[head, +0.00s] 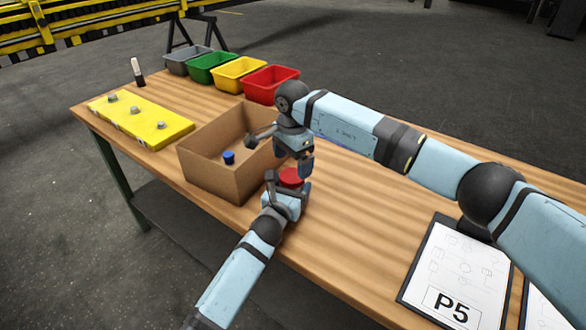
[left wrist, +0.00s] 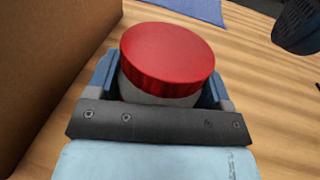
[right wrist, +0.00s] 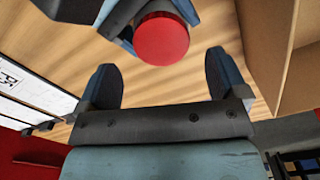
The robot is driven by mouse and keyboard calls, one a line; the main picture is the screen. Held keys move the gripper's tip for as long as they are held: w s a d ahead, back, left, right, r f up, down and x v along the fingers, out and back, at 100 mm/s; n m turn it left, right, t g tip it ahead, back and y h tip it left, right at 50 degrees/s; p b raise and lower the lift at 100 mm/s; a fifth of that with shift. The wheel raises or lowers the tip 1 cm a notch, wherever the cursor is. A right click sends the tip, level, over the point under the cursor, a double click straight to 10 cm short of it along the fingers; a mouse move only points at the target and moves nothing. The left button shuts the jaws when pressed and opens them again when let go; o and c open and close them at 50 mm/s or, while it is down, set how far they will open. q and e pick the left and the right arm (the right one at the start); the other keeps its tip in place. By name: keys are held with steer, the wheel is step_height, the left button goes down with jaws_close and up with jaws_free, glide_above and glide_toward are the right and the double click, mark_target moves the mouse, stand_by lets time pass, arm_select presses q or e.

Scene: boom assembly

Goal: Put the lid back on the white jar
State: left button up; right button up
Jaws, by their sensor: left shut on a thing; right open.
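The white jar (left wrist: 160,97) is between the fingers of my left gripper (left wrist: 158,88), which is shut on it. The red lid (left wrist: 168,52) sits over the jar's mouth; I cannot tell whether it is tight. The lid also shows in the head view (head: 290,176) and the right wrist view (right wrist: 161,38), where it hides the jar. My left gripper (head: 286,190) is just right of the cardboard box. My right gripper (right wrist: 163,80) is open and empty, close to the lid but apart from it; in the head view it is above and behind the lid.
The open cardboard box (head: 215,182) holds a blue-topped item (head: 228,157). A yellow board (head: 140,122) with several knobs lies left. Grey, green, yellow and red bins (head: 270,84) line the back edge. A P5 sheet (head: 462,268) lies at the right. The table between is clear.

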mark_target(293, 175)
arm_select(q)
steer(key=shift+d, duration=0.1)
arm_select(e)
steer(key=shift+c, duration=0.3)
steer(key=shift+w+r, duration=0.1)
steer(key=shift+r, duration=0.15)
step_height(293, 175, up, 3)
steer(key=n, duration=0.3)
steer(key=shift+f, duration=3.95)
steer(key=c, duration=0.9)
steer(key=shift+c, duration=0.2)
